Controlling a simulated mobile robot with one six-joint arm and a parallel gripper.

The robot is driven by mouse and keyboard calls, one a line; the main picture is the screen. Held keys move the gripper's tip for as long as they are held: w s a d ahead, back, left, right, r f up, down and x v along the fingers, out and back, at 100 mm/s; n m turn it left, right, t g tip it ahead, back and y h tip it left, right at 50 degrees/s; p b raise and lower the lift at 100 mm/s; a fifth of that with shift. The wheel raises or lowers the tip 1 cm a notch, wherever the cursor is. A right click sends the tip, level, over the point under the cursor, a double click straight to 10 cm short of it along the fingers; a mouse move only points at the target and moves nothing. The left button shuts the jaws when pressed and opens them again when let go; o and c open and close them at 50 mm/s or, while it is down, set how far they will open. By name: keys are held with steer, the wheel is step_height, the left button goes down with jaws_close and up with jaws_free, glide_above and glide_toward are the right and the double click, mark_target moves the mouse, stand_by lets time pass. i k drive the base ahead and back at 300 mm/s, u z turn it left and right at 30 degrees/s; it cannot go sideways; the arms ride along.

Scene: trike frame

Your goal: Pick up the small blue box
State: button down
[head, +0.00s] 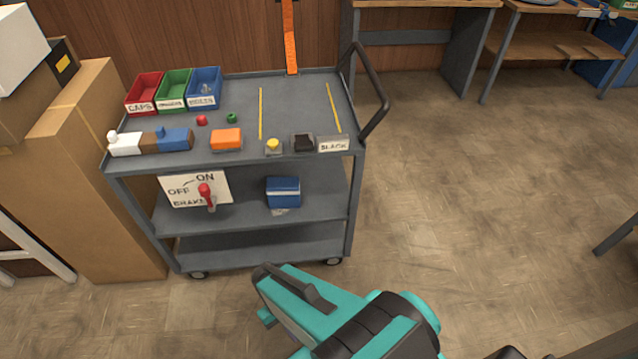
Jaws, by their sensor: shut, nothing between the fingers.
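The small blue box (284,191) sits on the middle shelf of the grey cart (240,210), right of the shelf's centre. A pale label or paper shows at its lower front. Part of my teal and black arm shows at the bottom centre, in front of the cart. I cannot make out my gripper's fingertips in the head view. The visible part of my arm is apart from the blue box in the picture.
The cart's top carries red, green and blue bins (204,88), an orange block (226,139) and other small parts. A red lever (206,196) stands left on the middle shelf, by a sign. Cardboard boxes (90,170) stand left; open floor (480,210) lies right.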

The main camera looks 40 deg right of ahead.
mark_target(282, 193)
steer(key=z, duration=0.7)
steer(key=k, duration=1.05)
steer(key=i, duration=0.85)
steer(key=z, duration=0.05)
